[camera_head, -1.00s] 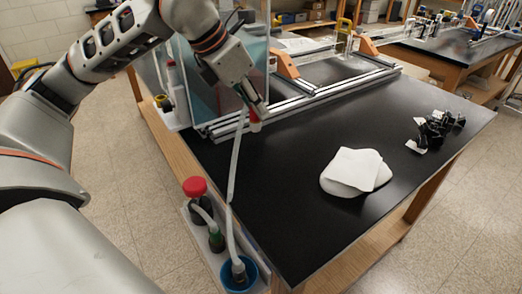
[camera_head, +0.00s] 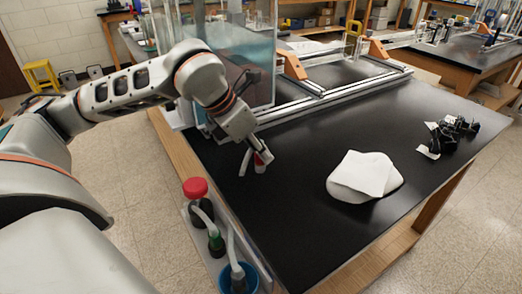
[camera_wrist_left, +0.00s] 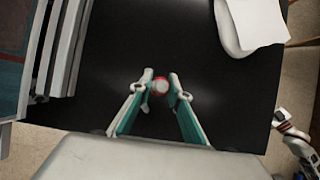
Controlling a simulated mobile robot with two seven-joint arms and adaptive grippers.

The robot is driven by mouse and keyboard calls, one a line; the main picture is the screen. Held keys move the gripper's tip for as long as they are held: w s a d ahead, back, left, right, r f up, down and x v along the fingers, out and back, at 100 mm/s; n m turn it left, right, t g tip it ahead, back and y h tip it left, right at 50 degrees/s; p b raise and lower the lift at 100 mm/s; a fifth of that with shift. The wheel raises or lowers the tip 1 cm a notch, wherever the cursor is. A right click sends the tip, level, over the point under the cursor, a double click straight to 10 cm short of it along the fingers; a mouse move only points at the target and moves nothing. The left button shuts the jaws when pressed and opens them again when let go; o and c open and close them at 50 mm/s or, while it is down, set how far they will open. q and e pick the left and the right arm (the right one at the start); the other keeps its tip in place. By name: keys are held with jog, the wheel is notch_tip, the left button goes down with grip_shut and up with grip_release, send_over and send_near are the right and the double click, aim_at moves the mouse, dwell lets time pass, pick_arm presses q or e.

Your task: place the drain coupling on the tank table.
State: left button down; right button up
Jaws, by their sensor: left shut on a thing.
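The drain coupling seems to be the small red-and-white piece (camera_head: 264,156) at my left fingertips in the head view. In the left wrist view its round red end (camera_wrist_left: 160,85) sits between the two fingers. My left gripper (camera_head: 258,164) is shut on it over the left part of the black tank table (camera_head: 300,215). I cannot tell whether the coupling touches the table top. The tank (camera_head: 250,70) with bluish liquid stands behind the gripper.
Metal rails (camera_head: 330,92) run along the back of the table. A white pad (camera_head: 365,177) and black clips (camera_head: 448,134) lie to the right. The table's middle is clear.

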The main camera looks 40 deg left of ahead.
pick_arm(q)
jog(key=c, duration=1.9)
grip_release()
jog(key=shift+r, duration=0.15)
jog(key=shift+s+a+r, duration=0.1)
jog(key=shift+s+r, duration=0.05)
jog(key=shift+r, duration=0.2)
jog(key=p+v, duration=0.1)
jog(key=v, duration=1)
jog(key=shift+p, duration=0.4)
